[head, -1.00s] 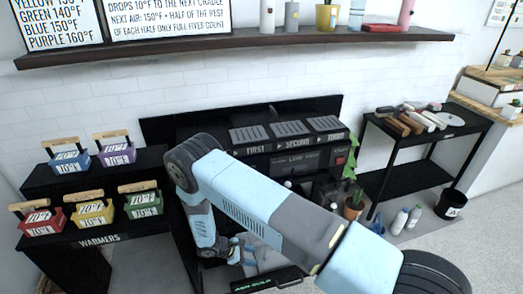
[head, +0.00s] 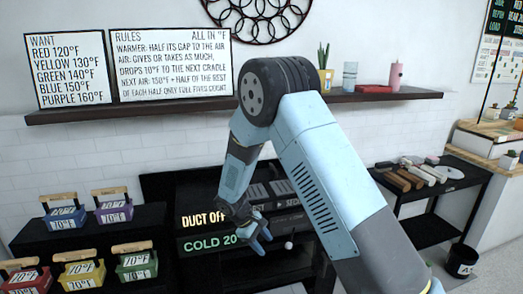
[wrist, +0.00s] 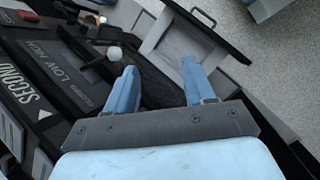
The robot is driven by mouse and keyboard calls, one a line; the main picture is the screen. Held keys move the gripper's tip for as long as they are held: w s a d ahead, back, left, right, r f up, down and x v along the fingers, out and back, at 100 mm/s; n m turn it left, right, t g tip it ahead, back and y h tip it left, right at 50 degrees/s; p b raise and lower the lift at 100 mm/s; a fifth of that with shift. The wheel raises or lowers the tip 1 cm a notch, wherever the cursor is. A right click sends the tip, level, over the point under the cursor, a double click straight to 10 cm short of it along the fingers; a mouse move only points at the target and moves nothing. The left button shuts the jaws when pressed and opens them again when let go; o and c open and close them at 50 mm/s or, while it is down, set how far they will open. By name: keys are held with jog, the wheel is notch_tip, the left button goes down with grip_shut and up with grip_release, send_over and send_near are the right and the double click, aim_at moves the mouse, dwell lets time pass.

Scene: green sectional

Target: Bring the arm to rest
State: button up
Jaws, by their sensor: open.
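My arm is raised and bent in the middle of the head view, its elbow high against the wall and shelf. My gripper (head: 258,236) hangs down in front of the black machine (head: 160,190) and hides part of it. In the wrist view my gripper (wrist: 158,80) has its two blue fingers spread with nothing between them. Beneath them are the machine's panel (wrist: 62,70), marked SECOND and LOW HIGH, and a white round knob (wrist: 115,53). An open drawer or tray (wrist: 190,50) with a handle lies beyond the fingertips.
Several coloured boxes with wooden handles, such as the purple one (head: 113,212), stand at the left. A wall shelf (head: 390,96) with a potted plant and jars runs behind my elbow. A black side table (head: 440,190) and a black bin (head: 462,260) are at the right.

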jog(key=s+d+r+m+y, duration=0.1)
jog(key=s+d+r+m, duration=0.1)
jog(key=d+r, duration=0.45)
jog(key=s+d+r+m+t+y, duration=0.1)
jog(key=s+d+r+m, duration=0.15)
jog(key=r, duration=0.75)
jog(key=s+d+r+m+y, duration=0.1)
jog(key=s+d+r+y, duration=0.1)
jog(key=d+r, duration=0.5)
jog(key=s+d+r+m+t+y, duration=0.1)
jog(key=s+d+r+m+t, duration=0.1)
jog(key=s+r, duration=0.5)
jog(key=s+d+r+m+t+y, duration=0.1)
jog(key=s+d+r+m, duration=0.3)
jog(key=s, duration=1)
notch_tip(320, 180, up, 3)
jog(key=shift+s+d+r+t, duration=0.1)
jog(key=shift+s+d+t, duration=0.2)
jog(key=shift+d+t, duration=0.4)
jog(key=shift+c, duration=0.4)
